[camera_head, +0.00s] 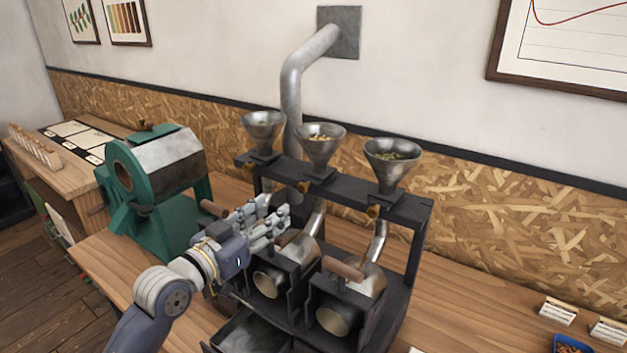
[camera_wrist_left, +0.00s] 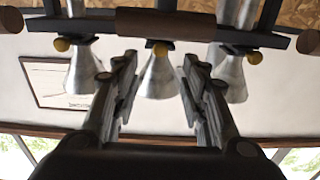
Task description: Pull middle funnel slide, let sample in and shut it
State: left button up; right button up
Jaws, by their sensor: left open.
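Three metal funnels stand in a row on a black rack in the head view. The middle funnel (camera_head: 320,140) holds pale beans. Its slide has a small brass knob (camera_head: 302,187) at the front, close to the rack bar. My left gripper (camera_head: 279,222) is open and empty, in front of and below that knob, apart from it. In the left wrist view, which looks inverted, the middle funnel (camera_wrist_left: 158,82) and its knob (camera_wrist_left: 160,48) appear between and beyond the open fingers (camera_wrist_left: 158,75). The slide plate itself is hard to make out. My right gripper is not in view.
The left funnel (camera_head: 263,127) and right funnel (camera_head: 391,156) flank the middle one. Below stand metal roaster drums (camera_head: 335,318) with wooden handles (camera_head: 343,268), close to my left arm. A green machine (camera_head: 160,180) stands left.

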aim_at(301, 188)
pick_arm(q)
jog(key=shift+w+d+r, duration=0.1)
jog(key=shift+w+d, duration=0.15)
jog(key=shift+w, duration=0.1)
jog(key=shift+w+d, duration=0.15)
jog(key=shift+w, duration=0.1)
jog(key=p+x, duration=0.3)
jog(key=x, duration=0.5)
jog(key=shift+r, duration=0.1)
jog(key=shift+x, duration=0.75)
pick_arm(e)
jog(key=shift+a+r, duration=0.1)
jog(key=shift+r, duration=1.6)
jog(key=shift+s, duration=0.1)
pick_arm(q)
grip_shut()
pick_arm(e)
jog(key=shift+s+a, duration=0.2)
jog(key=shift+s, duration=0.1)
